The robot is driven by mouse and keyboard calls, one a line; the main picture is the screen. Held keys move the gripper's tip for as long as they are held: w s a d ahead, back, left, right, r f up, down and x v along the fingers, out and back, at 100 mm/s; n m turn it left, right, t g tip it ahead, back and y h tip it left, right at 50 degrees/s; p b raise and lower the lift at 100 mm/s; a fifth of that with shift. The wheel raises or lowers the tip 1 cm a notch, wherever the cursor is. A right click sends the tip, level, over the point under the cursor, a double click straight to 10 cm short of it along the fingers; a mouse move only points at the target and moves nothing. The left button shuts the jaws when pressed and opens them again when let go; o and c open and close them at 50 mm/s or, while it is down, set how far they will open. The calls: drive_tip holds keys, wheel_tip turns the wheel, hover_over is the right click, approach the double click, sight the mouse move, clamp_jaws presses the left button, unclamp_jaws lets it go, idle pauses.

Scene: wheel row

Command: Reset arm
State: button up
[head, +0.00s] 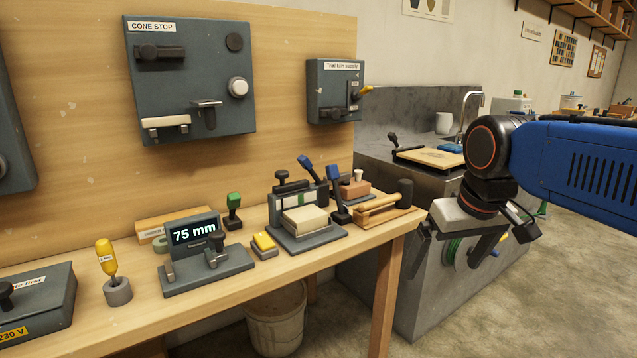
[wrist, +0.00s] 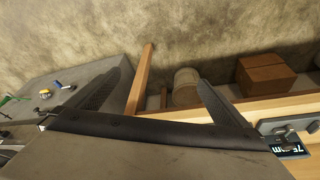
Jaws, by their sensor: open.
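My gripper (head: 460,250) hangs at the right of the head view, at the end of my blue arm. It is in the air off the right end of the wooden workbench (head: 340,262), in front of the grey sink counter (head: 405,280). Its two fingers are spread wide with nothing between them. In the wrist view my gripper (wrist: 150,90) also shows open and empty, over the floor and the bench end. The fingers appear clear of the bench and its tools.
The bench holds a 75 mm readout device (head: 205,258), a clamp fixture (head: 307,220), a wooden mallet (head: 385,202) and a yellow-handled tool (head: 106,257). A cone stop panel (head: 190,85) hangs behind. A bucket (head: 273,320) stands beneath. Floor at the right is clear.

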drive_tip(key=s+d+f+m+t, duration=0.1)
drive_tip(key=s+d+f, duration=0.4)
drive_tip(key=s+f, duration=0.7)
drive_tip(key=shift+s+f+m+h, duration=0.35)
drive_tip(key=shift+f+m, duration=0.15)
drive_tip(key=shift+f, duration=0.35)
